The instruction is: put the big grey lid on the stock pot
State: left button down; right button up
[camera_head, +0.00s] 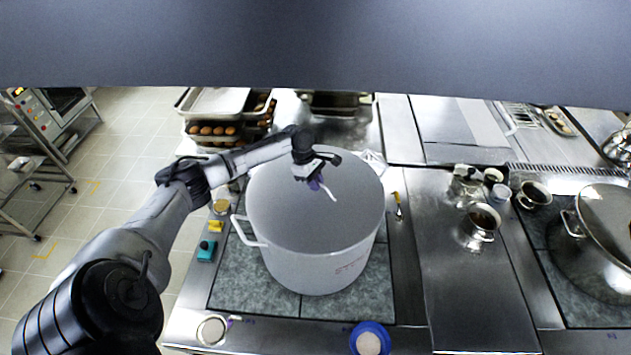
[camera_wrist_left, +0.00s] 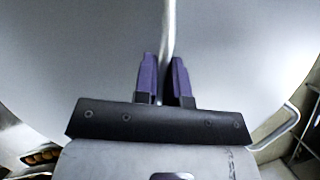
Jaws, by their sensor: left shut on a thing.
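The big grey lid (camera_head: 280,210) lies over the top of the stock pot (camera_head: 320,270) and hides its opening. It looks roughly level and lined up with the rim, but I cannot tell whether it rests fully on it. My left gripper (camera_head: 318,183) is over the middle of the lid, its purple fingers shut on the lid's pale bar handle. In the left wrist view the fingers (camera_wrist_left: 162,80) close around that handle (camera_wrist_left: 168,30), with the grey lid (camera_wrist_left: 80,50) filling most of the view. A side handle of the pot (camera_wrist_left: 285,128) shows at lower right. My right gripper is not in view.
Trays of brown food (camera_head: 215,130) stand behind left. A second lidded pot (camera_head: 590,255) and small metal pots (camera_head: 481,222) stand at right. A blue bowl (camera_head: 370,338) is at the front edge. A teal item (camera_head: 206,250) lies left of the stock pot.

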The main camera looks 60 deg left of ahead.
pick_arm(q)
jog(key=c, duration=1.6)
grip_release()
jog(key=o, duration=0.5)
jog(key=b+v, duration=0.3)
jog(key=v, duration=1)
jog(key=shift+a+r+b, duration=0.2)
jog(key=shift+r+b, duration=0.15)
jog(key=shift+s, duration=0.1)
